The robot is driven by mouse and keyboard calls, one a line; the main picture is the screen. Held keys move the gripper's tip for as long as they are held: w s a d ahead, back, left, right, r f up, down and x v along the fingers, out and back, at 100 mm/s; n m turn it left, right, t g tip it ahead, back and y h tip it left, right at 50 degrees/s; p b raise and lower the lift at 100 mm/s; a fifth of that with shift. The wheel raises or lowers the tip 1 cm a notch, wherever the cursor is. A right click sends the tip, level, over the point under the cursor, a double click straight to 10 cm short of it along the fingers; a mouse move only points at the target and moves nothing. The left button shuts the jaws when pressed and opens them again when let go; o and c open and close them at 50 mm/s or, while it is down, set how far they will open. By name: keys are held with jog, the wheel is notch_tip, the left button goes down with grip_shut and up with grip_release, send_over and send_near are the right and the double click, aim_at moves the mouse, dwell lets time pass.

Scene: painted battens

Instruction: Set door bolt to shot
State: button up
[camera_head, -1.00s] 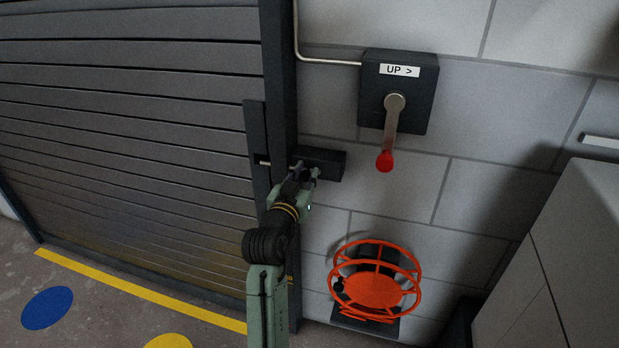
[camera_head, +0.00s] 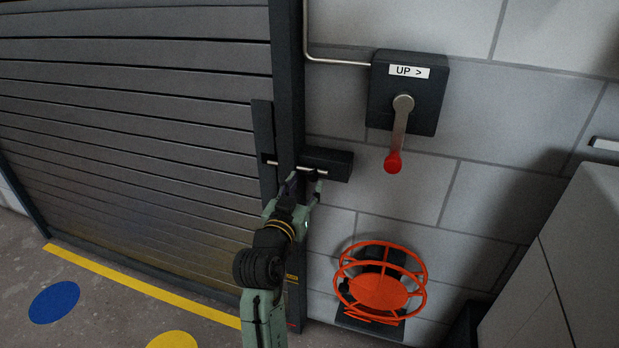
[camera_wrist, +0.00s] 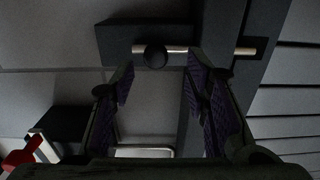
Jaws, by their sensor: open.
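The door bolt is a thin metal rod (camera_head: 283,163) with a dark knob (camera_wrist: 155,57). Its dark housing (camera_head: 334,164) sits on the wall beside the door post. The rod runs from the housing across the post, and its end (camera_wrist: 245,51) shows at the dark strip on the shutter door (camera_head: 130,100). My gripper (camera_head: 306,185) is open and empty just below the housing. In the wrist view the knob appears just beyond the gap between my fingertips (camera_wrist: 158,82), apart from both fingers. Any contact with the knob is not visible.
A wall box labelled "UP >" (camera_head: 430,110) with a red-tipped lever (camera_head: 398,135) hangs above right of the bolt. An orange reel (camera_head: 380,290) is mounted low on the wall. A light cabinet (camera_head: 570,260) stands at right. The floor has a yellow line (camera_head: 140,287).

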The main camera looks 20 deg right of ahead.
jog(key=v, duration=0.6)
jog(key=shift+s+a, duration=0.25)
jog(key=shift+s, duration=0.05)
